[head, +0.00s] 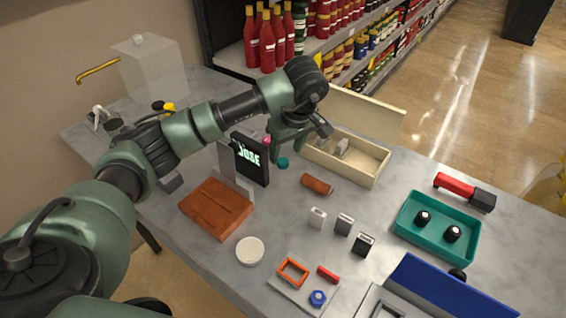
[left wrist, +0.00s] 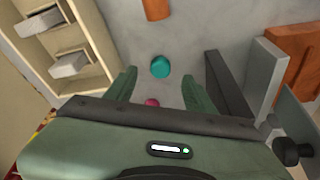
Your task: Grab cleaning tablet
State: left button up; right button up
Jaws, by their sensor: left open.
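A small teal round tablet (head: 283,162) lies on the grey table beside the black JOSE box (head: 249,160). A small pink round piece (head: 267,140) is just behind it. I cannot tell which of the two is the cleaning tablet. My left gripper (head: 286,150) is open above them and holds nothing. In the left wrist view, the teal tablet (left wrist: 160,67) shows near the gap between the fingertips (left wrist: 158,75). The pink piece (left wrist: 152,102) shows between the fingers, partly hidden by the gripper body. My right gripper is not in view.
An open cream box (head: 368,172) stands right of the gripper. A brown cylinder (head: 317,185) lies in front. A brown block (head: 210,213), a white disc (head: 250,251) and a teal tray (head: 405,225) occupy the table's front and right.

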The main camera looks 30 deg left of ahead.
aim_at(283, 160)
pick_arm(q)
jog(key=x, duration=0.4)
jog(key=shift+f+p, duration=0.1)
jog(key=shift+p, duration=0.3)
grip_shut()
